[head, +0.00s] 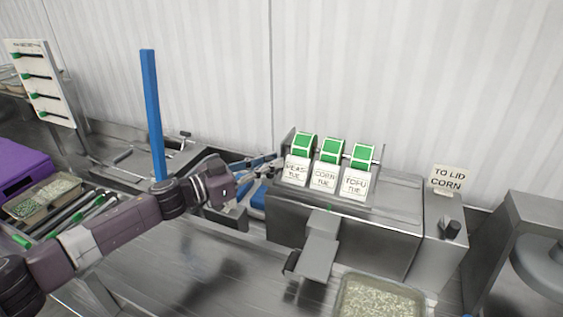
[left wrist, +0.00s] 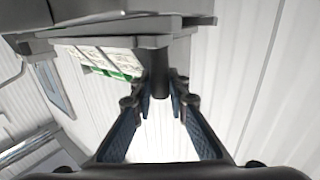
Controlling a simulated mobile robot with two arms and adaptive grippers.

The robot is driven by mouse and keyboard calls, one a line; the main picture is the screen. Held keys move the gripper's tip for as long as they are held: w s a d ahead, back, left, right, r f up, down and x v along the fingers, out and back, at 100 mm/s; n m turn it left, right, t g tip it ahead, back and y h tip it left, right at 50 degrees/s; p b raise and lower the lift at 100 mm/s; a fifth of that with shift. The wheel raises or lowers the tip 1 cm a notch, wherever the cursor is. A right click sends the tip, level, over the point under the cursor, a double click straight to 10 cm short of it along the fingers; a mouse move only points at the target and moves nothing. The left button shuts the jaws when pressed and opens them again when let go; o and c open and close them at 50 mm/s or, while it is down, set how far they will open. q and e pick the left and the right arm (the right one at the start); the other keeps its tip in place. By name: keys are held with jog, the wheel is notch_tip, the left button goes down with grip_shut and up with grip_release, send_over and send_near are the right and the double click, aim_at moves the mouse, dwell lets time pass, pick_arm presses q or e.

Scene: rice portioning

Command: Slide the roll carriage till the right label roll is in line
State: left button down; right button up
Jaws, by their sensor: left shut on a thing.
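The roll carriage (head: 287,146) sits on top of the grey metal labeller (head: 385,235). It bears three green label rolls: a left roll (head: 303,144) over a label reading PEAS TUE, a middle roll (head: 332,150) over CORN TUE, and a right roll (head: 362,155) over TOFU TUE. A sign (head: 448,179) at the right reads TO LID CORN. My left gripper (head: 274,163) is at the carriage's left end. In the left wrist view its fingers (left wrist: 160,90) are shut on a dark round knob (left wrist: 160,78). My right gripper is not in view.
A metal chute (head: 319,258) juts from the labeller's front, with a grain-filled tray (head: 380,300) at its right. A black knob (head: 451,229) is on the labeller's right side. A blue post (head: 152,115) stands behind my left arm. A purple crate (head: 22,167) is far left.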

pick_arm(q)
jog(key=a, duration=0.1)
jog(key=w+a, duration=0.1)
jog(key=a, duration=0.1)
jog(key=w+a, duration=0.1)
jog(key=a, duration=0.1)
jog(key=shift+r, duration=0.1)
jog(key=c, duration=1.8)
grip_release()
jog(key=shift+a, duration=0.15)
jog(key=shift+c, duration=0.2)
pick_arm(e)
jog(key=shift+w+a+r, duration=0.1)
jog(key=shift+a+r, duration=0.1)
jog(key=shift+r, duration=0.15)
pick_arm(q)
jog(key=shift+s, duration=0.1)
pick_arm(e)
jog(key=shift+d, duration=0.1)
pick_arm(q)
jog(key=v, duration=1.1)
jog(key=shift+s+a, duration=0.25)
jog(key=shift+a, duration=0.1)
